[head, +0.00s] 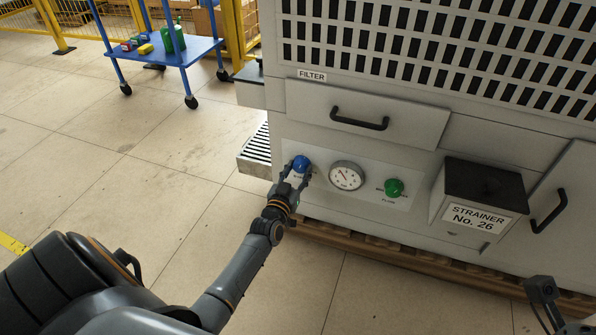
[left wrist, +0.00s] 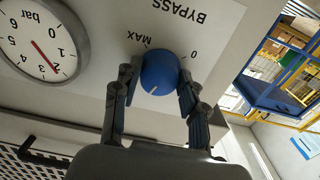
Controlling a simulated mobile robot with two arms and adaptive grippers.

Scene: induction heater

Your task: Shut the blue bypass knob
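The blue bypass knob (head: 301,163) is on the heater's light front panel, left of the gauge. It shows in the left wrist view (left wrist: 160,73) as a round knob with a small pale mark, near the labels MAX and 0. My left gripper (head: 294,180) is at the knob. In the left wrist view its two fingers (left wrist: 158,88) lie on either side of the knob and appear to touch it. My right gripper (head: 542,292) shows only partly at the lower right, away from the knob; its fingers are not clear.
A pressure gauge (head: 346,176) and a green knob (head: 394,187) are to the right on the panel. A filter drawer (head: 410,115) with a black handle is above. The strainer box (head: 470,200) juts out at right. A blue cart (head: 150,62) stands behind left; floor between is open.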

